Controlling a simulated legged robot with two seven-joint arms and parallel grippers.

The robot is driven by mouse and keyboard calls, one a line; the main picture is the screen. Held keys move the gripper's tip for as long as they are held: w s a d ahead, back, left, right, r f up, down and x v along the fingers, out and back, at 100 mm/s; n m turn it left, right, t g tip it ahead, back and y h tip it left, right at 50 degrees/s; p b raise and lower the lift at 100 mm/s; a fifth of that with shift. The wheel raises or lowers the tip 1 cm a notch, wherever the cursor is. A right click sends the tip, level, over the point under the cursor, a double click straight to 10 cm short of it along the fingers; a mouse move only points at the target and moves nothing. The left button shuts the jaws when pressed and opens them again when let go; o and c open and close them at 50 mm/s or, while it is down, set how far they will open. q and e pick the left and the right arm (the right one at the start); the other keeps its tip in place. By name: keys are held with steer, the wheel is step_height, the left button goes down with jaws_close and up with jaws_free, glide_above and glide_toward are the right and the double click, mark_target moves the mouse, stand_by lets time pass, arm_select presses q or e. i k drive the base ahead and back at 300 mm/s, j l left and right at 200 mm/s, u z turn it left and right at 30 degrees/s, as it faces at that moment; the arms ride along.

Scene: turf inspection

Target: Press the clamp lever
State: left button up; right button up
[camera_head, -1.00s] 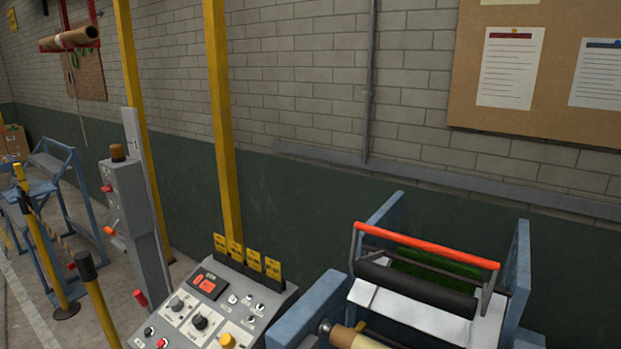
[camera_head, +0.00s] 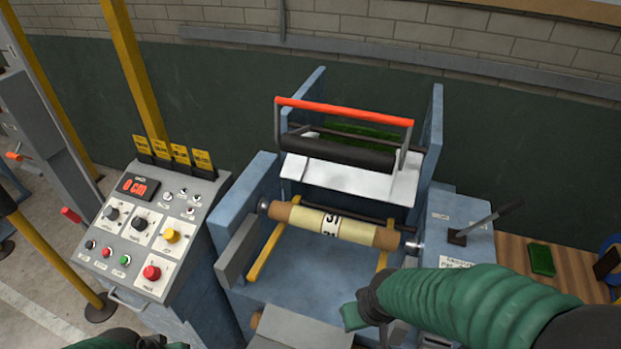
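A lever with a dark handle (camera_head: 495,219) stands tilted up to the right on the blue housing right of the roller. A wide orange-red bar handle (camera_head: 345,111) spans the frame above a black roller; I cannot tell from the labels which of the two is the clamp lever. My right arm, in a green sleeve, comes in from the right below the dark lever. My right gripper (camera_head: 368,312) is in front of the machine, apart from both handles; its fingers are partly hidden. My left arm shows only at the bottom left edge, with its fingertips out of view.
A control panel (camera_head: 150,230) with knobs, buttons and a red display stands at the left. A cardboard-cored roll (camera_head: 335,224) lies across the blue machine. A green block (camera_head: 540,260) rests on a wooden surface at the right. A yellow post (camera_head: 60,265) stands at the far left.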

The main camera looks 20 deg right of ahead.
mark_target(514, 204)
steer(key=z, duration=1.75)
steer(key=i+l, duration=0.2)
